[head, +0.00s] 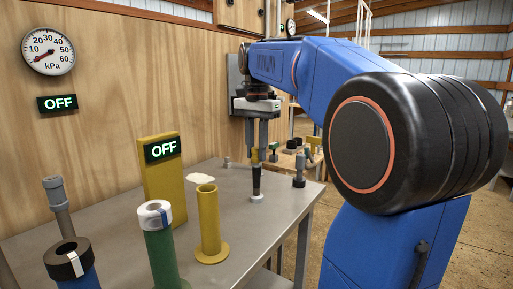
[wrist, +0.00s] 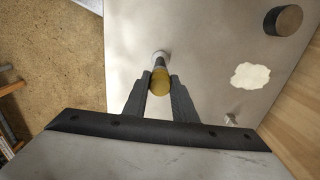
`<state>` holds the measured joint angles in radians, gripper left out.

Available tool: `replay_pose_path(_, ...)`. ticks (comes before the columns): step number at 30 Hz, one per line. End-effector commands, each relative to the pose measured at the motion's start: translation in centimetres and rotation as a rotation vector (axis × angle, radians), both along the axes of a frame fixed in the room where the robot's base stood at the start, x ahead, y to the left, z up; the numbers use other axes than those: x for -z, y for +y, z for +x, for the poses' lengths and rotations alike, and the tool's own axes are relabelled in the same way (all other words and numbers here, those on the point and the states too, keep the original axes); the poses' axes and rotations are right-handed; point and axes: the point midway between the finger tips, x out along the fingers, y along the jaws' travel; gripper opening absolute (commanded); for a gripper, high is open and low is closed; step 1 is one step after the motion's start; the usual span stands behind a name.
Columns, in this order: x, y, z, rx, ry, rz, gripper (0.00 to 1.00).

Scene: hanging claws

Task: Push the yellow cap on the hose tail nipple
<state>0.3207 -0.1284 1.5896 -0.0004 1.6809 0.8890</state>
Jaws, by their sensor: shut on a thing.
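The yellow cap (wrist: 160,82) is between the two fingers of my gripper (wrist: 160,96) in the wrist view, and the fingers are shut on it. In the head view my gripper (head: 263,150) points straight down over the table, and the cap is mostly hidden by the fingers. Directly below is a dark upright stem (head: 257,181), which I take to be the hose tail nipple, on a round white base (head: 257,198). Cap and stem look roughly in line. I cannot tell whether the cap is seated on it or just touching.
On the grey table (head: 110,228) stand a yellow tube (head: 208,222), a green post (head: 162,255), a yellow panel reading OFF (head: 165,190) and a grey-black post (head: 299,170). A small metal fitting (head: 227,162) and a cream patch (head: 201,178) lie behind. The wall gauge (head: 48,50) reads low.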

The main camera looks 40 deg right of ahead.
Motion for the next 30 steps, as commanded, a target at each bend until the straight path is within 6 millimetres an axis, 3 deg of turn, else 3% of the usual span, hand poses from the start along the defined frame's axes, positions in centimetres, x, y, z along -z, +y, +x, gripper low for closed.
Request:
replay_pose_path(8, 0.6, 0.0, 0.0, 0.000, -0.001, -0.001, 0.00)
replay_pose_path(9, 0.6, 0.0, 0.0, 0.000, -0.001, -0.001, 0.32)
replay_pose_path(11, 0.6, 0.0, 0.0, 0.000, -0.001, -0.001, 0.46)
replay_pose_path(23, 0.2, 0.0, 0.0, 0.000, 0.000, 0.000, 0.46)
replay_pose_path(30, -3.5, 0.0, 0.1, 0.000, -0.004, -0.001, 0.46)
